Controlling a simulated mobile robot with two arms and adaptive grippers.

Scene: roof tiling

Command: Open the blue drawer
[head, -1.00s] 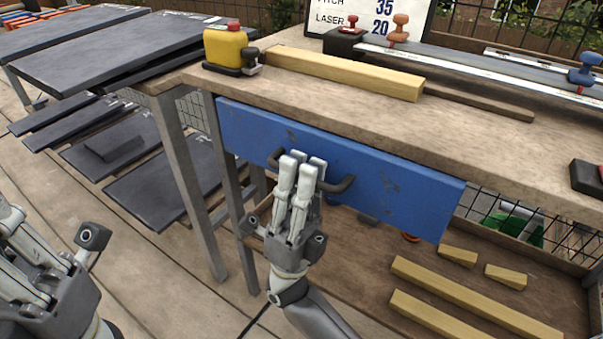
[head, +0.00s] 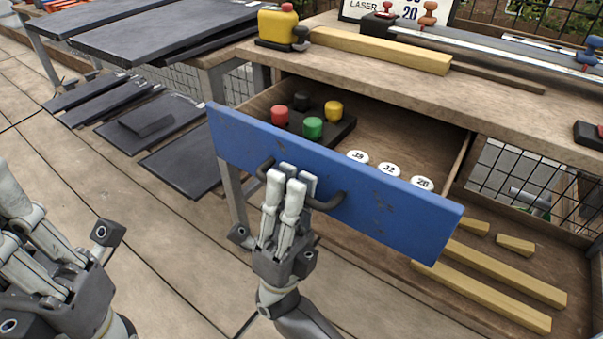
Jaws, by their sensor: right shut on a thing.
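The blue drawer (head: 390,208) stands pulled well out from under the wooden workbench (head: 400,95). Its inside shows a dark block with red, green, yellow and dark round pegs (head: 313,127) and several white numbered discs (head: 388,170). My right gripper (head: 291,180) is shut on the dark bar handle (head: 328,203) at the middle of the blue front. Its fingers hide part of the handle. My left gripper (head: 60,240) is at the lower left, apart from the drawer; its fingertips are not clear.
A yellow tool (head: 277,25) and a wooden batten (head: 380,48) lie on the benchtop. Wood strips (head: 500,262) lie on the lower shelf. The decking in front is clear.

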